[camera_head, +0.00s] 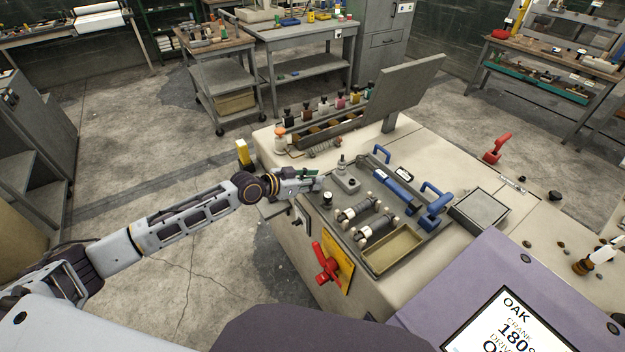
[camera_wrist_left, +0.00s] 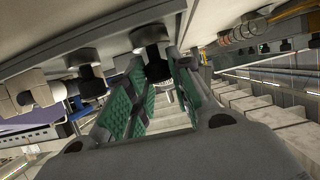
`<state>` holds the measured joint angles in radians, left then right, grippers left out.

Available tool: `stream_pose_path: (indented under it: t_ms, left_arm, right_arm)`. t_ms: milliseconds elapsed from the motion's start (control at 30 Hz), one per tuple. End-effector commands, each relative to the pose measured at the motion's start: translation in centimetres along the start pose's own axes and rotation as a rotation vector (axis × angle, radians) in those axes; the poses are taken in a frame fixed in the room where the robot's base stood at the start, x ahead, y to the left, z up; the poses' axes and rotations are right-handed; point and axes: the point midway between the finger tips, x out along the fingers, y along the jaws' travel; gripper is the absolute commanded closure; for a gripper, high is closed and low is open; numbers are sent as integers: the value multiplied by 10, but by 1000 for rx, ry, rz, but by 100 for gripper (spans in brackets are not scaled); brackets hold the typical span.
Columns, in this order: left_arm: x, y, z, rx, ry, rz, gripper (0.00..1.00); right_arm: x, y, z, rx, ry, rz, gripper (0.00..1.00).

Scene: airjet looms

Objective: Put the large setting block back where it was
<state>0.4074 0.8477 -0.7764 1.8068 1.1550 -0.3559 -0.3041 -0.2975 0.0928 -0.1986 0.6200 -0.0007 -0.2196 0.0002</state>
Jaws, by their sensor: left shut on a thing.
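The large setting block (camera_head: 347,185) is a grey block with a post, in the head view at the far left corner of the grey tool tray (camera_head: 408,237). My left gripper (camera_head: 314,180) is at its left side. In the wrist view, rolled upside down, my left gripper's green-padded fingers (camera_wrist_left: 160,95) are shut around the black knob (camera_wrist_left: 152,42) under a wide grey block. A second block with a black knob (camera_wrist_left: 90,78) is beside it; a black knob also shows in the head view (camera_head: 327,196). Whether the held block touches the tray is unclear. My right gripper is out of view.
The tray also holds two spool-like rollers (camera_head: 358,211), blue-handled tools (camera_head: 392,186) and an open tan bin (camera_head: 393,250). A spring (camera_head: 325,149) and a row of small bottles (camera_head: 325,106) are behind. A red lever (camera_head: 326,264) is on the front face.

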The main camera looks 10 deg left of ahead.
Motion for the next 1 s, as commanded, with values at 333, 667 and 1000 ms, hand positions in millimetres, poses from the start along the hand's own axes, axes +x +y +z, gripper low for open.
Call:
stream_pose_path:
  t_ms: [333,667,1000]
  left_arm:
    - [1,0,0,1,2,0,100]
    - [1,0,2,1,1,0,56]
    - [0,0,1,1,0,0,56]
  right_arm:
    - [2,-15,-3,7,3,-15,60]
    - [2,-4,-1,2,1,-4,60]
    - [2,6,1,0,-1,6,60]
